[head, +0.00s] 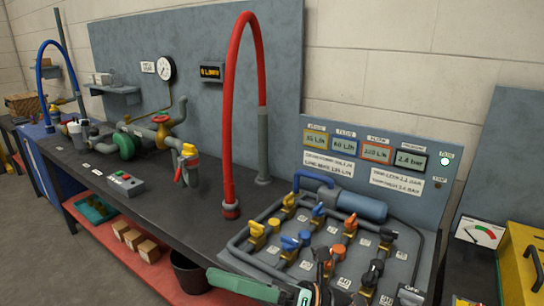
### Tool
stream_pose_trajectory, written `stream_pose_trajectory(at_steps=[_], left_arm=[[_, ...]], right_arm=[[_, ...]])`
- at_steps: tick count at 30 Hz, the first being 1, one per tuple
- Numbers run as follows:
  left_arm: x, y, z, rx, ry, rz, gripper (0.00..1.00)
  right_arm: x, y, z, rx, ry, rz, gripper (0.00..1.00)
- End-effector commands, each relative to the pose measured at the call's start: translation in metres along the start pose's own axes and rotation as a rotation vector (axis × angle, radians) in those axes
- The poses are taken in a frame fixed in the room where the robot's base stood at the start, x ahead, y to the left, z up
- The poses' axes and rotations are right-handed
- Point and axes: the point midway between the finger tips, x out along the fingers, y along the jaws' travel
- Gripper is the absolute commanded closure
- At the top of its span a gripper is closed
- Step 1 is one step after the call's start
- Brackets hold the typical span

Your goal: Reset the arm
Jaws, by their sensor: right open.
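My right gripper (322,277) is only partly in view, a dark shape at the bottom edge in front of the valve panel (268,285). Most of it is cut off by the frame, and its fingers are hard to make out. It is open, and I see nothing between its fingers. I cannot tell how far it is from the valves behind it. My left gripper is not in view. A green bar (243,286) shows just left of my right gripper at the bottom edge; I cannot tell what it belongs to.
The panel carries yellow, blue, orange and black valves and a blue cylinder (361,206). A red hose (228,110) arches over the dark bench (190,226). A button box (125,183) sits left, a yellow case (520,252) right. A display board (375,160) stands behind the panel.

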Motion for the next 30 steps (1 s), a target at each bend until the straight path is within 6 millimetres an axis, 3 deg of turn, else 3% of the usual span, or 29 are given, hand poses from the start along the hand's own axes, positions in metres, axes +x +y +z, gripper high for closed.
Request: stream_pose_trajectory(at_steps=[5, 8, 10, 13, 15, 18, 21, 25, 30], left_arm=[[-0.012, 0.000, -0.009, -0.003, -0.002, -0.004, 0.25], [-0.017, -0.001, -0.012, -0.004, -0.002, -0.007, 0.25], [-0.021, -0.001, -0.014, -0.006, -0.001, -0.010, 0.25], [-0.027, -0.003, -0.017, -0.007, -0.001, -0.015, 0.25], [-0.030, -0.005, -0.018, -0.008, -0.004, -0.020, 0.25], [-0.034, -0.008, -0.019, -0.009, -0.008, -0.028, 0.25], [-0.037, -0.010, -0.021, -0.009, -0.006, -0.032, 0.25], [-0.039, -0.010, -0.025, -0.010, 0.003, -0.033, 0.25], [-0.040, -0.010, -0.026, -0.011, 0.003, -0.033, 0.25]], right_arm=[[-0.050, -0.034, 0.023, 0.480, -0.449, -0.107, 0.26], [-0.094, -0.061, 0.018, 0.749, -0.700, -0.165, 0.26], [-0.130, -0.079, 0.005, 0.935, -0.879, -0.204, 0.26], [-0.185, -0.099, -0.030, 1.192, -1.140, -0.256, 0.26], [-0.225, -0.107, -0.065, 1.365, -1.329, -0.292, 0.26], [-0.274, -0.108, -0.120, 1.578, -1.586, -0.331, 0.26], [-0.310, -0.098, -0.171, 1.736, -1.802, -0.359, 0.26], [-0.336, -0.083, -0.218, 1.860, -1.994, -0.377, 0.26], [-0.349, -0.074, -0.242, 1.916, -2.094, -0.388, 0.26]])
